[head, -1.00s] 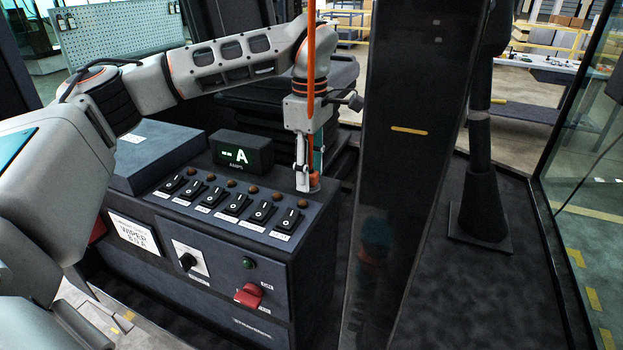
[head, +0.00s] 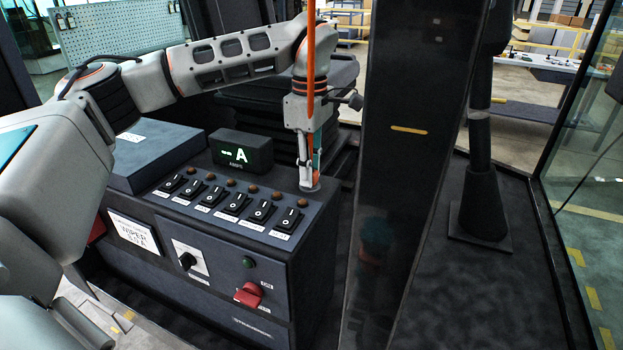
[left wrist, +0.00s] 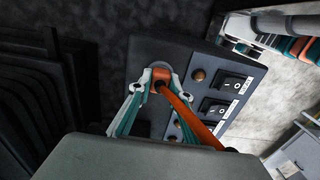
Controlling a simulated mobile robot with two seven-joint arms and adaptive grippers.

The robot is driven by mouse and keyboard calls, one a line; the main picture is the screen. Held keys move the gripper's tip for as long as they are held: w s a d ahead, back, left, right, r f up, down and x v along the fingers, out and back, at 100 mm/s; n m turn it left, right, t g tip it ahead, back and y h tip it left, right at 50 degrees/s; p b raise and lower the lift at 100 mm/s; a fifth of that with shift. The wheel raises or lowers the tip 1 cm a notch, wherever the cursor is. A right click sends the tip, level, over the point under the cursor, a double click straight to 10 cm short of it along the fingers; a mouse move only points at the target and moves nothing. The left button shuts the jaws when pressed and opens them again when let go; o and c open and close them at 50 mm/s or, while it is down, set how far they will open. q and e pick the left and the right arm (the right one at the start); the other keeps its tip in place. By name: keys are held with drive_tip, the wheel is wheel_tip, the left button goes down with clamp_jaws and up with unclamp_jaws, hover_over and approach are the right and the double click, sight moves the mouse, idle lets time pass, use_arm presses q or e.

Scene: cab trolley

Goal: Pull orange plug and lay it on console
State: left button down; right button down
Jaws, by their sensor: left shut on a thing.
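The orange plug (left wrist: 160,75) sits between the fingertips of my left gripper (left wrist: 158,84) in the left wrist view, with its orange cable (left wrist: 190,112) running down to the right. In the head view my left gripper (head: 309,183) points down at the back right corner of the console (head: 215,265), and the fingers mostly hide the plug. The orange cable (head: 311,60) rises past the gripper there. The gripper is shut on the plug. I cannot tell whether the plug is seated or just clear of the console top. My right gripper is not in view.
The console top carries a row of black rocker switches (head: 236,204), brown round knobs and a small display (head: 241,153). A blue-grey box (head: 158,155) stands at its left end. A dark pillar (head: 410,150) rises close to the right of the gripper. Dark floor lies beyond it.

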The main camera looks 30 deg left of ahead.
use_arm(q)
drive_tip(key=shift+r, duration=3)
